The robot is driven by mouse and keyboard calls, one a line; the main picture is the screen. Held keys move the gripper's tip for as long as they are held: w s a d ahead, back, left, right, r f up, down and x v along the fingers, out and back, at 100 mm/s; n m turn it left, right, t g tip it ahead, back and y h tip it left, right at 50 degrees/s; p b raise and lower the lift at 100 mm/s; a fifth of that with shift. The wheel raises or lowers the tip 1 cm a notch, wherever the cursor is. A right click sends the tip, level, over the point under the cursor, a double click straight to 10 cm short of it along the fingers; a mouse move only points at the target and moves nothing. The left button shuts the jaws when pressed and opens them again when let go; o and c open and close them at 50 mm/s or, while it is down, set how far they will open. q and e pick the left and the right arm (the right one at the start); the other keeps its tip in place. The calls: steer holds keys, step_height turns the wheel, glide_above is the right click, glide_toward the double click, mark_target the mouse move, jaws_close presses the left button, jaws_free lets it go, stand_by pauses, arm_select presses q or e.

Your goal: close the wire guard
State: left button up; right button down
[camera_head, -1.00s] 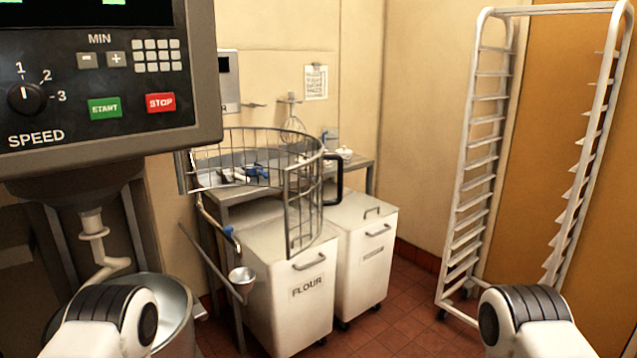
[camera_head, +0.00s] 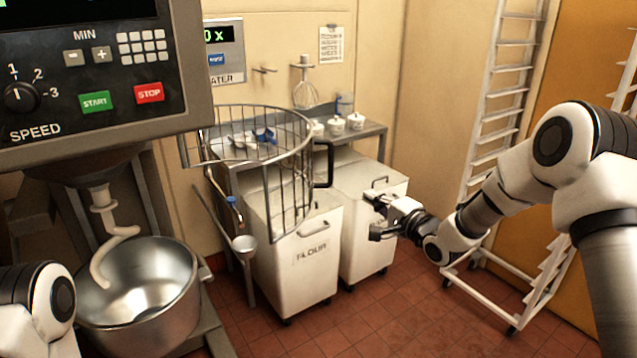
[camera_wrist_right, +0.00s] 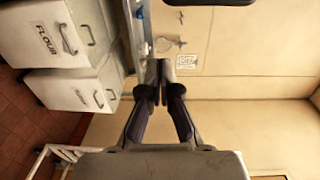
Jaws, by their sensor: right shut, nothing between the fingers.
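The wire guard (camera_head: 290,165), a curved cage of grey wire, stands swung out to the right of the mixer, so the bowl (camera_head: 140,290) is uncovered at the front. Its black handle (camera_head: 326,165) is on the guard's right side. My right gripper (camera_head: 376,216) is shut and empty, to the right of and below the handle in the picture, apart from it. In the right wrist view its fingertips (camera_wrist_right: 160,68) are together, and a dark bar, possibly the handle, shows at the top edge. My left gripper is out of view; only part of that arm shows.
The mixer's control panel (camera_head: 90,70) fills the upper left. A flour bin (camera_head: 295,265) and a second white bin (camera_head: 372,225) stand behind the guard, before a metal table (camera_head: 372,133). A white rack (camera_head: 497,100) stands at the right. The floor in front is clear.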

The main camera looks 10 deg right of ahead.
steer(key=w+a+r+p, duration=0.3)
steer(key=w+r+p, duration=0.1)
steer(key=w, duration=0.5)
arm_select(q)
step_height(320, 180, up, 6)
steer(key=p, duration=0.1)
arm_select(e)
steer(key=s+a, duration=0.2)
steer(key=shift+a+f+t, duration=0.1)
steer(key=shift+a+t, duration=0.2)
steer(key=shift+a, duration=0.1)
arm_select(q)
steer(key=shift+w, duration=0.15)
arm_select(e)
steer(key=shift+f, duration=0.1)
